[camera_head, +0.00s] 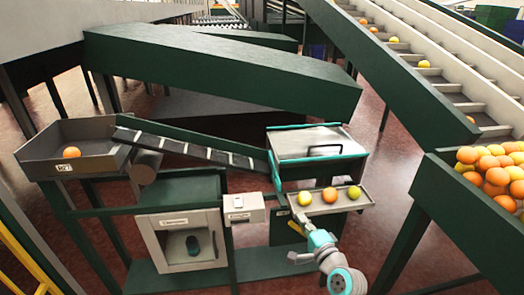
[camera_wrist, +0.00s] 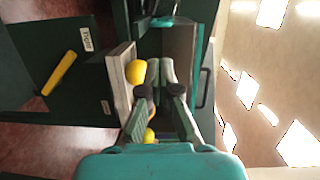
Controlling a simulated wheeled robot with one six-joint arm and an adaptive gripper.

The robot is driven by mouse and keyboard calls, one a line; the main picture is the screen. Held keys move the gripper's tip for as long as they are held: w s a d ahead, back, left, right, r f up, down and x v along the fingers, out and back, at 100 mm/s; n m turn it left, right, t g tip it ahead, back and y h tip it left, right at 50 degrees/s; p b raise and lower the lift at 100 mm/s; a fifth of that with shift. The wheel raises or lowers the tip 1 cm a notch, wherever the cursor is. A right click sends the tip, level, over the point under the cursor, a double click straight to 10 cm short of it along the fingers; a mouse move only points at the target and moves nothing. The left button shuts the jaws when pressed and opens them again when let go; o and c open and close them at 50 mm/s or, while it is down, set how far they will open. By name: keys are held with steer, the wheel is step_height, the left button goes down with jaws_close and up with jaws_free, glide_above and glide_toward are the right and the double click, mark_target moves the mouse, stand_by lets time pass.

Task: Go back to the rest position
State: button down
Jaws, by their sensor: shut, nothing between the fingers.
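My gripper (camera_head: 304,222) is in front of the sorting tray (camera_head: 343,206), at the end of my arm, which reaches in from the lower right. Its fingers are shut and hold nothing. In the wrist view my gripper (camera_wrist: 159,90) points toward the machine, and its dark fingertips are near a yellow fruit (camera_wrist: 136,72). A second fruit (camera_wrist: 149,136) is partly hidden behind a finger.
A lidded box (camera_head: 318,145) stands behind the tray, with a sloping conveyor (camera_head: 190,146) to its left. A bin (camera_head: 45,150) with one orange (camera_head: 71,152) is far left. A heap of oranges (camera_head: 495,170) is at right. A cabinet (camera_head: 180,240) stands lower left.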

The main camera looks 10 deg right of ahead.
steer(key=s+a+f+n+g+h, duration=0.1)
steer(key=s+f+n+h, duration=0.15)
steer(key=s+f, duration=0.7)
steer(key=s+a+f+n+h, duration=0.1)
steer(key=s+f+n, duration=0.2)
steer(key=s, duration=1.4)
steer(key=s+r+n, duration=0.3)
steer(key=s, duration=0.5)
steer(key=s+r+n, duration=0.3)
steer(key=s+n, duration=0.1)
steer(key=s, duration=0.5)
steer(key=s+r+n+g, duration=0.1)
steer(key=s+r+n, duration=0.2)
steer(key=s, duration=0.6)
steer(key=shift+s+a+r, duration=0.25)
steer(key=shift+a+r, duration=0.05)
steer(key=shift+a, duration=0.15)
